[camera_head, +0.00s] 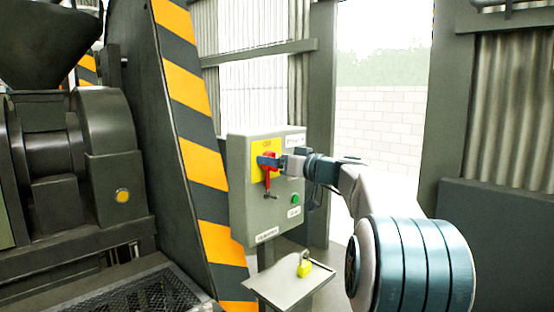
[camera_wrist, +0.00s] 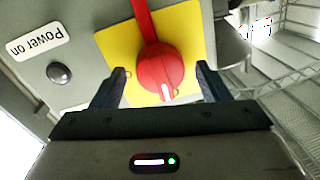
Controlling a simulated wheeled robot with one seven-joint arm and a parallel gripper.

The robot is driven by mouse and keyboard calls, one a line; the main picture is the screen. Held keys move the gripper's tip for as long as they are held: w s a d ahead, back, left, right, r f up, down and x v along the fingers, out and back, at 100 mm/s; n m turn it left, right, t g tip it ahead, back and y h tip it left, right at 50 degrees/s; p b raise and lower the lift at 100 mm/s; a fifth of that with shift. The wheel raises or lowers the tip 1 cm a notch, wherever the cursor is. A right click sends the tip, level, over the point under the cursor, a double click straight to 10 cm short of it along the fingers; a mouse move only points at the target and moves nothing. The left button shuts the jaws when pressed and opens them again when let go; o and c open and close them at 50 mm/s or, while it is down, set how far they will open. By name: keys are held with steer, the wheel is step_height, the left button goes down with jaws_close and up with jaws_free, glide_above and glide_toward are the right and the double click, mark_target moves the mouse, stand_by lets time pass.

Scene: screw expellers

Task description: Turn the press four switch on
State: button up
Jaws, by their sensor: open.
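The press switch is a red rotary knob (camera_wrist: 160,72) on a yellow plate (camera_wrist: 108,42), with a red handle reaching away from it. In the head view the red switch (camera_head: 268,172) sits on the front of a grey control box (camera_head: 242,200). My gripper (camera_wrist: 161,85) is open, with one finger on each side of the round knob in the wrist view. I cannot tell whether the fingers touch it. In the head view my gripper (camera_head: 275,163) is at the switch and hides part of it.
A "Power on" label (camera_wrist: 39,39) and a dark round button (camera_wrist: 59,73) are beside the plate. A green button (camera_head: 295,199) is lower on the box. A small shelf (camera_head: 262,284) below holds a yellow padlock (camera_head: 304,267). A striped machine guard (camera_head: 190,110) stands left.

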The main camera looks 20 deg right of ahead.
steer(key=c, duration=1)
steer(key=shift+o, duration=0.2)
